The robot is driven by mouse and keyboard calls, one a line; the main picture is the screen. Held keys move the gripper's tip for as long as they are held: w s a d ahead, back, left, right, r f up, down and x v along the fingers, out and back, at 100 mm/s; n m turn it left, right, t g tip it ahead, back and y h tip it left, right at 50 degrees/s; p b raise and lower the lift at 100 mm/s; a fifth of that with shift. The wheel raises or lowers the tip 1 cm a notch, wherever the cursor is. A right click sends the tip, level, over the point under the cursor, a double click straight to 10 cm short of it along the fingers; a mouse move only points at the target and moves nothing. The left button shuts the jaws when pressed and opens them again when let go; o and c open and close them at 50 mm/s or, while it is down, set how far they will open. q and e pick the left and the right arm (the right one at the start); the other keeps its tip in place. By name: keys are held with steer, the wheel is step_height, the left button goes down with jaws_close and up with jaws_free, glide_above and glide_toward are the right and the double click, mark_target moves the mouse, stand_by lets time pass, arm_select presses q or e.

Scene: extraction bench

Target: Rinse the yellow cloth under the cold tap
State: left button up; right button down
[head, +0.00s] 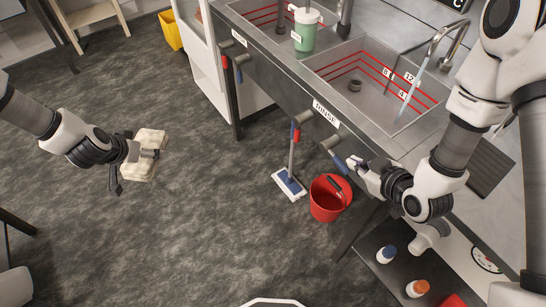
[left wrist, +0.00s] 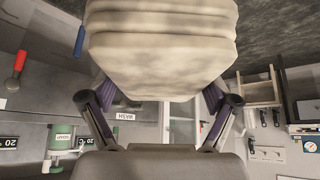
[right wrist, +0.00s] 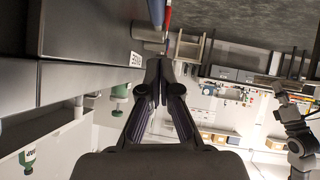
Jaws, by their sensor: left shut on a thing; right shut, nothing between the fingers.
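A folded cream to pale-yellow cloth (head: 150,143) hangs over the open floor at the left of the head view. My left gripper (head: 140,155) is shut on it; the cloth fills the top of the left wrist view (left wrist: 165,45). The rinse basin (head: 335,72) is at the upper right, far from the cloth. Its tap (head: 445,40) has a pale streak below it that looks like running water. My right gripper (head: 358,165) is shut and empty beside the blue lever (head: 339,161) on the bench front; contact cannot be told. A red lever (head: 296,131) is left of it.
A red bucket (head: 326,203) and a mop (head: 289,184) stand on the floor below the bench. A green-and-white dispenser (head: 304,30) stands between the basins. Bottles (head: 417,288) are on the low shelf. The floor between cloth and bench is mostly clear.

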mark_target(340, 161)
arm_select(q)
steer(key=shift+w+r+p, duration=0.25)
steer(key=shift+r+p, duration=0.05)
steer(key=shift+r, duration=0.1)
steer(key=shift+s+d+r, duration=0.2)
steer(key=shift+r, duration=0.2)
arm_select(e)
steer(key=w+f, duration=0.2)
steer(key=f, duration=0.1)
steer(key=w+f, duration=0.1)
steer(key=f, duration=0.1)
steer(key=shift+w+a, duration=0.15)
steer(key=shift+a, duration=0.2)
arm_select(q)
steer(key=shift+w+a+f, duration=0.1)
steer(key=shift+a+f, duration=0.05)
arm_select(e)
steer(key=shift+w+a+f, duration=0.1)
steer(key=shift+f, duration=0.1)
